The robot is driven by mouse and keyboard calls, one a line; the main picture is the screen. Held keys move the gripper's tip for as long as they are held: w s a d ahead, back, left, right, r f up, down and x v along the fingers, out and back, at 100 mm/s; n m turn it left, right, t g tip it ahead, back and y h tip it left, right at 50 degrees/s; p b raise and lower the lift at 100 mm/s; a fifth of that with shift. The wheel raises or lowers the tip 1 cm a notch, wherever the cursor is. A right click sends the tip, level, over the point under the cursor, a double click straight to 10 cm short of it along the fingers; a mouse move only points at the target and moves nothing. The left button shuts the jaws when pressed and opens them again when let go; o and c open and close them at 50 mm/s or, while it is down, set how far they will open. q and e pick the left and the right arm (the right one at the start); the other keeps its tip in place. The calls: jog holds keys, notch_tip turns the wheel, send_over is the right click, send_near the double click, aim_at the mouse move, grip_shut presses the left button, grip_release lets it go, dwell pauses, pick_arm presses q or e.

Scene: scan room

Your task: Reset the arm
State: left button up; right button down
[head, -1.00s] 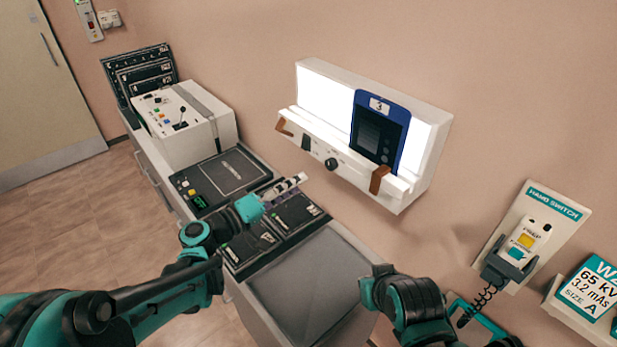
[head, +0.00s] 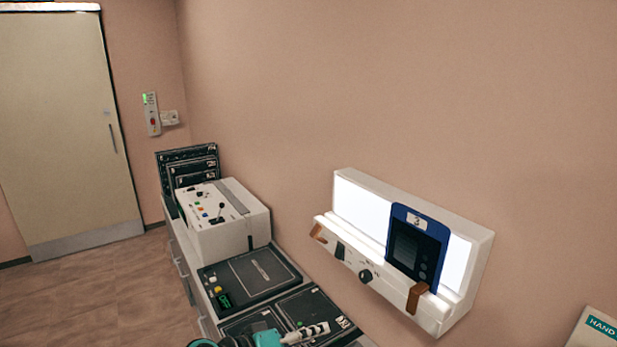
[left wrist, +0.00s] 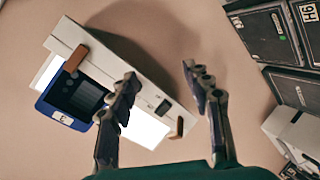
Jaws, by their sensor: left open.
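My left gripper (head: 308,332) shows at the bottom edge of the head view, over the dark cassettes on the counter. Only its front part shows there; most of the arm is cut off. In the left wrist view its two fingers (left wrist: 160,77) stand wide apart with nothing between them. The wall-mounted light box (left wrist: 72,35) is beyond the fingers in that view. My right arm and gripper are out of view.
The light box (head: 343,195) on the wall holds a blue-framed plate marked 3 (head: 417,250). A white control console (head: 232,235) and dark cassettes (head: 250,281) sit on the counter. A door (head: 70,130) is at far left, with open floor (head: 110,295) before it.

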pick_arm(q)
jog(key=s+a+f+y, duration=0.4)
jog(key=s+a, duration=0.3)
jog(key=a, duration=0.2)
jog(key=s+a+f+g+y+b, duration=0.1)
jog(key=s+a+f+y, duration=0.3)
jog(key=s+a+y, duration=0.2)
jog(key=s+a, duration=0.2)
jog(key=a, duration=0.1)
jog(key=shift+f+y, duration=0.2)
jog(key=shift+y, duration=0.2)
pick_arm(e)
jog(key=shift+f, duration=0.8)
